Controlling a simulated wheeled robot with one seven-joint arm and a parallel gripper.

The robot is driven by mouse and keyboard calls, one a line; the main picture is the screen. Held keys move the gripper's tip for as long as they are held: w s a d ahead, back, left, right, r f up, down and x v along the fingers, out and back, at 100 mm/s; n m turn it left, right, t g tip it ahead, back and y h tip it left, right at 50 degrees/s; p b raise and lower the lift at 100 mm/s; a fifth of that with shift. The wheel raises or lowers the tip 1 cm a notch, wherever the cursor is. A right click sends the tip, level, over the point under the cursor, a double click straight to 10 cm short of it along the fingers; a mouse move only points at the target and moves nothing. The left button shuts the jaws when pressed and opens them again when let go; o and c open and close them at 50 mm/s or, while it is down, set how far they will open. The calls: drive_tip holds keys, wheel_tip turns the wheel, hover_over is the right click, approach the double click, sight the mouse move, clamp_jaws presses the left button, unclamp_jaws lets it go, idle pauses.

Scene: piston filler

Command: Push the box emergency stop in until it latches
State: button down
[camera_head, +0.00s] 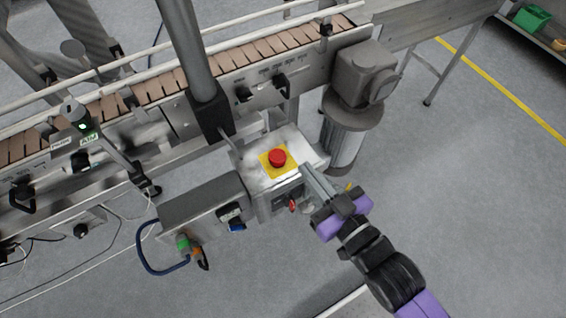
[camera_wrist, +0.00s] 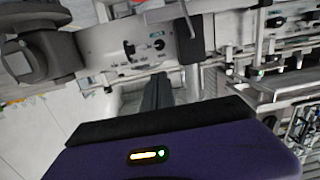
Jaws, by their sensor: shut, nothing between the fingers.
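The emergency stop is a red mushroom button (camera_head: 277,157) on a yellow square plate (camera_head: 267,164), on top of a small metal box (camera_head: 293,141). My gripper (camera_head: 306,170) is shut and empty. In the head view its fingertips are just right of the button and a little lower, over the box's right part. I cannot tell how high they are above the box or whether they touch it. In the wrist view the dark shut fingers (camera_wrist: 157,92) point at the machine, and the button does not show there.
A grey control box (camera_head: 203,200) with a blue cable stands left of the button box. A conveyor (camera_head: 150,95) runs behind, with a vertical post (camera_head: 188,50). A motor unit (camera_head: 362,75) stands behind right.

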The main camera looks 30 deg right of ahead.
wheel_tip(320, 180, down, 6)
drive_tip(key=w+g, duration=0.1)
drive_tip(key=w, duration=0.1)
drive_tip(key=shift+w+d+m+g+h, duration=0.3)
drive_tip(key=shift+w+d+m+g, duration=0.05)
drive_tip(key=shift+w+m+g, duration=0.05)
drive_tip(key=shift+w, duration=0.1)
hover_over(283, 168)
drive_tip(key=shift+s+f+b, duration=0.15)
drive_tip(key=shift+s+f, duration=0.05)
drive_tip(key=shift+f, duration=0.35)
drive_tip(key=shift+s+f+b, duration=0.15)
drive_tip(key=shift+f, duration=0.4)
drive_tip(key=shift+w+f, duration=0.2)
drive_tip(key=shift+f, duration=0.4)
drive_tip(key=shift+w+f, duration=0.15)
drive_tip(key=shift+f, duration=0.45)
drive_tip(key=shift+f+b, duration=0.4)
drive_tip(key=shift+f, duration=0.55)
